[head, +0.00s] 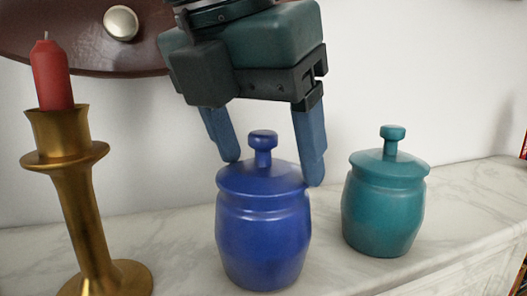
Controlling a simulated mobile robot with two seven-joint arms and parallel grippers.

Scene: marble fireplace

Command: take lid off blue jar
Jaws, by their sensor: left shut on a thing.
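The blue jar (262,240) stands upright on the marble mantel in the middle of the head view. Its blue lid (250,178), with a round knob (263,138) on top, sits on the jar with no visible gap. My left gripper (274,172) reaches down from above and is shut on the lid's rim. One finger is at the back left edge and the other at the right edge, with the knob between them. The left fingertip is partly hidden behind the lid. My right gripper is not in view.
A teal jar (383,210) with its own knobbed lid stands close to the right. A brass candlestick (80,215) with a red candle (52,76) stands at the left. A brown leather-like object (90,50) is on the wall behind. The mantel (460,205) is clear at far right.

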